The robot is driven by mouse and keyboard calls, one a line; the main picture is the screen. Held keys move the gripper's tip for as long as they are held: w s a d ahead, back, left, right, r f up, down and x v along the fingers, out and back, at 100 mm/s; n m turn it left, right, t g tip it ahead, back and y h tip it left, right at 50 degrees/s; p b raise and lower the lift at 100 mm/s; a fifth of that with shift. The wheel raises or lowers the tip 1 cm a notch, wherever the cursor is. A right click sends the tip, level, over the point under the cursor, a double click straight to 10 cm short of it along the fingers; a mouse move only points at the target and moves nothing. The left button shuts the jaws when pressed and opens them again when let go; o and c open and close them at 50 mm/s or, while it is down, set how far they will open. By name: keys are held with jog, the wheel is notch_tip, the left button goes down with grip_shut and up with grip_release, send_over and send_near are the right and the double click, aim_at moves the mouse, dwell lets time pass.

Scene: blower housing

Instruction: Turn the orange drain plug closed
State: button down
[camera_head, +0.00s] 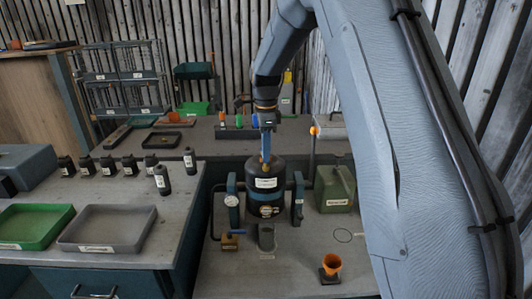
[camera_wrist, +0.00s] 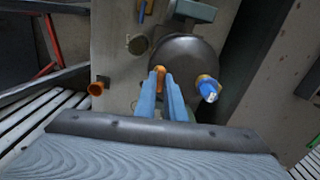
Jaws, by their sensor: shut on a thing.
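The blower housing is a dark upright cylinder (camera_head: 265,203) with a white label, standing on the bench in the head view. Its round dark top (camera_wrist: 185,58) shows in the wrist view. A small orange plug (camera_wrist: 160,72) sits at the fingertips of my gripper (camera_wrist: 164,76) by the near edge of that top. In the head view my gripper (camera_head: 266,158) points down onto the top of the housing from above. Its blue fingers are close together and shut on the orange plug. The fingers partly hide the plug, so its turn angle cannot be told.
An orange funnel-like cup (camera_head: 331,264) stands on the bench at front right. A green canister (camera_head: 335,187) stands right of the housing. A gauge (camera_head: 231,200) and a small brass valve block (camera_head: 229,242) are at its left. A blue-capped fitting (camera_wrist: 208,88) is close right of my fingers.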

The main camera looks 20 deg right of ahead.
jog(key=shift+r, duration=0.15)
dwell(0.4)
jog(key=c, duration=1.8)
grip_release()
jog(key=shift+c, duration=0.2)
jog(key=shift+r+b, duration=1.25)
jog(key=shift+r, duration=2.6)
jog(key=s+f+n, duration=0.4)
jog(key=s+n, duration=0.2)
jog(key=s, duration=0.4)
jog(key=s+f+n+t, duration=0.1)
jog(key=s+f+n, duration=0.4)
jog(key=s+n, duration=0.2)
jog(key=s+f+n, duration=0.5)
jog(key=s+n, duration=0.1)
jog(key=s, duration=0.6)
jog(key=shift+s+a+f+n, duration=0.2)
jog(key=shift+s+n, duration=0.1)
jog(key=shift+s, duration=0.05)
